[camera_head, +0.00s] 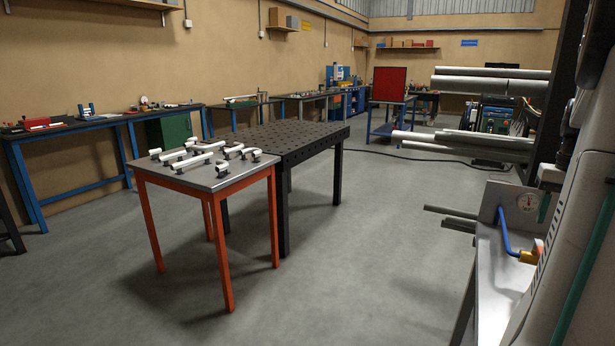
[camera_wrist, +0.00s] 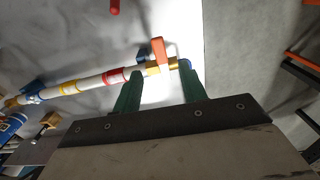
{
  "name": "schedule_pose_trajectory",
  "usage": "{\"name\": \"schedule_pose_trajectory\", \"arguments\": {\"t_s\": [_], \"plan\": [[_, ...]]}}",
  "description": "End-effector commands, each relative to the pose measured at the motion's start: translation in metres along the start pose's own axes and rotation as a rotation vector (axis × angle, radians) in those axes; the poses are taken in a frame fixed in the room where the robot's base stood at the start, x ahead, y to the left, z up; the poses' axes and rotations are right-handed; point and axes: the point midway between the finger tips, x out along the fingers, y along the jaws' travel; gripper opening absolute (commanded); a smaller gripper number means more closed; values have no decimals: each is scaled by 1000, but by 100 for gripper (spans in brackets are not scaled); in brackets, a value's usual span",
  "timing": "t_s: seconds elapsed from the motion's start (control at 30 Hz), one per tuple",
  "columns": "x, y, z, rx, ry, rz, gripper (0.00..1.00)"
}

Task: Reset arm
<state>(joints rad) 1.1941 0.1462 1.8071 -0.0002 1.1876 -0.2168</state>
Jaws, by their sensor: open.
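My gripper (camera_wrist: 162,74) shows in the wrist view with its two green fingers spread apart, and nothing is clasped between them. A white pipe (camera_wrist: 90,82) with red, yellow and blue bands runs slantwise just past the fingertips. A red-orange handle-like piece (camera_wrist: 158,50) stands at the pipe's right part, in line with the gap between the fingers. I cannot tell how far the fingertips are from the pipe. In the head view my arm is at the right edge, and the gripper is not clearly visible there.
A steel-topped table with orange legs (camera_head: 192,178) carries several white pipe pieces. A black perforated table (camera_head: 295,139) stands behind it. At right are a bench (camera_head: 496,288) with a gauge (camera_head: 528,203), and long grey pipes (camera_head: 490,84). Open floor (camera_head: 380,250) lies between.

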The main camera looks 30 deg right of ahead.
Motion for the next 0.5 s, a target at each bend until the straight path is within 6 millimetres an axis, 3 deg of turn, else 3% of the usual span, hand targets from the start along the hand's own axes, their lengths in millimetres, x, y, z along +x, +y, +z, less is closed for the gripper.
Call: {"name": "schedule_pose_trajectory", "arguments": {"t_s": [0.13,0.23,0.5], "plan": [[10,-2,9,35,-29,-6,42],[20,-16,35,49,-67,-12,42],[12,-128,125,-122,-85,0,42]]}}
